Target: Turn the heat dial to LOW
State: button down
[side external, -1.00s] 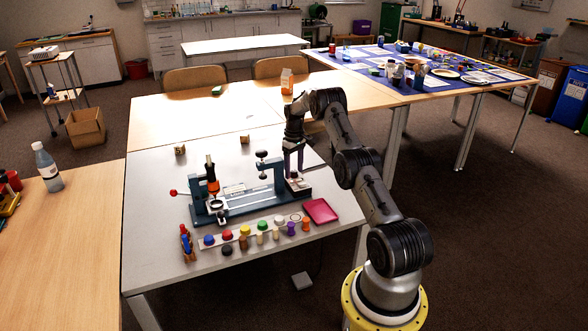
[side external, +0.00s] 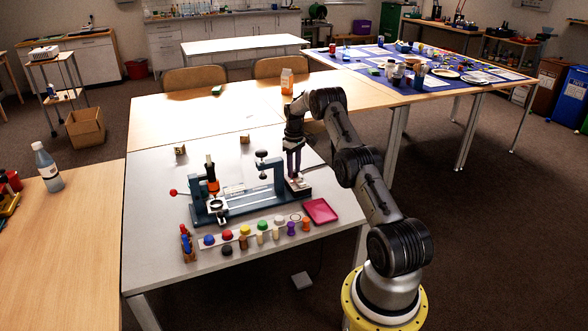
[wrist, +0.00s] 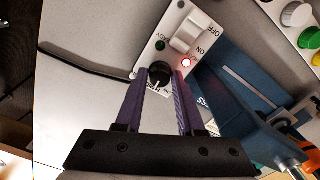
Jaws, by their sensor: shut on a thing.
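The heat dial (wrist: 159,71) is a small black knob with a light pointer mark, on a white control panel (wrist: 172,26) at the end of the blue press. My gripper (wrist: 163,75) points down at the panel, with its two purple fingers closed on either side of the dial. The dial's pointer is toward the bottom of the wrist view, near small lettering that is partly covered and too small to read surely. In the side view my gripper (side external: 294,177) is at the press's right end and hides the dial.
The panel has a white rocker switch (wrist: 187,34) marked ON and OFF, a lit red lamp (wrist: 186,62) and a dark green lamp (wrist: 160,45). The blue press (side external: 245,203) stands close to the fingers. A pink tray (side external: 320,211) and several coloured pegs lie in front.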

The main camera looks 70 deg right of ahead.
jog(key=n, duration=0.3)
jog(key=shift+n, duration=2.4)
jog(key=c, duration=0.5)
grip_release()
